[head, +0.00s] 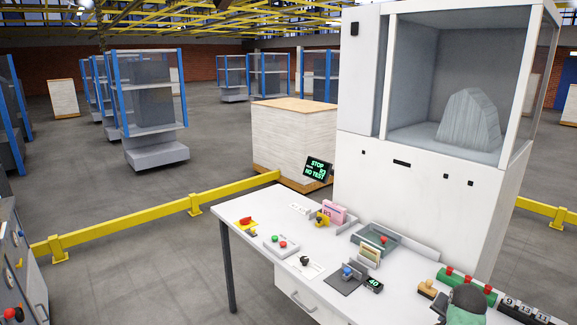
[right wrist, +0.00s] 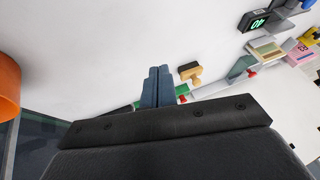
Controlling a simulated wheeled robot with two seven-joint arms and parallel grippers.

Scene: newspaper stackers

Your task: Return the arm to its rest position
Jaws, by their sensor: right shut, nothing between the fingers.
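My right gripper (right wrist: 157,88) shows in the right wrist view with its two blue-grey fingers together and nothing between them. It is over the white table (right wrist: 110,45), close to a wooden stamp (right wrist: 190,71) that lies just right of the fingertips and apart from them. The stamp also shows in the head view (head: 427,289), near the table's right part. In the head view I cannot clearly make out the right gripper's fingers. My left gripper is in neither view.
A green rack with red knobs (head: 466,284) and a dark rounded object on green (head: 467,299) are at the lower right. Trays, buttons and a small display (head: 374,285) crowd the table (head: 243,207). A tall white machine (head: 430,190) stands behind. An orange object (right wrist: 9,75) edges the wrist view.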

